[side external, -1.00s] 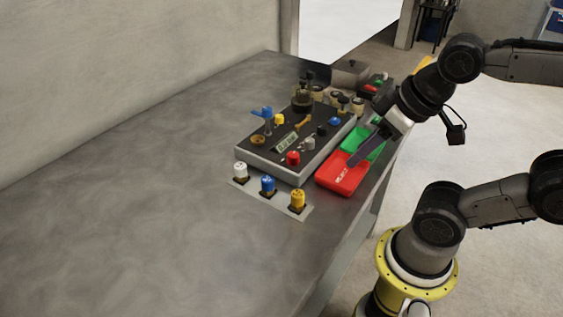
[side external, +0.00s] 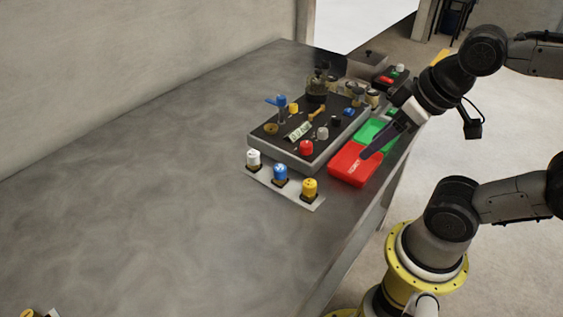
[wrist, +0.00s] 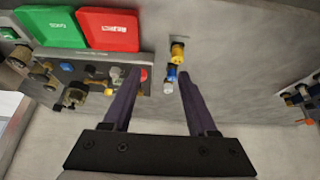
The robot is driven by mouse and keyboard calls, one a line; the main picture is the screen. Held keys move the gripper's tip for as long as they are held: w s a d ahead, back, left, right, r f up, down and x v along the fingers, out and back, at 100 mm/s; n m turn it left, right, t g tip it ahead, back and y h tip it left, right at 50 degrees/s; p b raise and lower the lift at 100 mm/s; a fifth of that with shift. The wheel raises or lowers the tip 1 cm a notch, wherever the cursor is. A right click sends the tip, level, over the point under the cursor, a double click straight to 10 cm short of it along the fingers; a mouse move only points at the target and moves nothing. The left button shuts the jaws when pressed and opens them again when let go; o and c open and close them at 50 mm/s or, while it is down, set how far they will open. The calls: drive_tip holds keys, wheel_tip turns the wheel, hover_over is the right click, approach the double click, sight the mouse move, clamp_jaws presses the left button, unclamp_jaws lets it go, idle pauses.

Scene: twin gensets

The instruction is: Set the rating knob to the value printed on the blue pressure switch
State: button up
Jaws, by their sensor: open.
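Three cylinders with printed tops stand on a light plate in front of the control panel: white, yellow and a blue one (side external: 281,172), which looks like the blue pressure switch. It also shows in the wrist view (wrist: 170,72). Its printed value is too small to read. The panel (side external: 290,152) carries several knobs, including a red one (side external: 306,147), a grey one (side external: 322,132) and a black one (side external: 336,121). I cannot tell which is the rating knob. My gripper (side external: 366,155) is open and empty, above the red tray's area; its fingers also show in the wrist view (wrist: 159,75).
A red tray (side external: 345,176) and a green tray (side external: 366,131) lie right of the panel, near the table edge. A grey box (side external: 367,63) and a dark box with buttons (side external: 392,76) stand at the back. The table's left side (side external: 130,180) is mostly clear.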

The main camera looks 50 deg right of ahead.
wheel_tip(320, 180, up, 4)
drive_tip(key=w+n+g, duration=0.1)
drive_tip(key=w+n, duration=0.1)
drive_tip(key=n, duration=0.8)
drive_tip(key=n+g, duration=0.5)
drive_tip(key=n, duration=0.3)
hover_over(323, 130)
drive_tip(key=f, duration=0.2)
wheel_tip(323, 130, down, 13)
drive_tip(key=shift+d+r, duration=0.1)
drive_tip(key=shift+c, duration=0.2)
clamp_jaws()
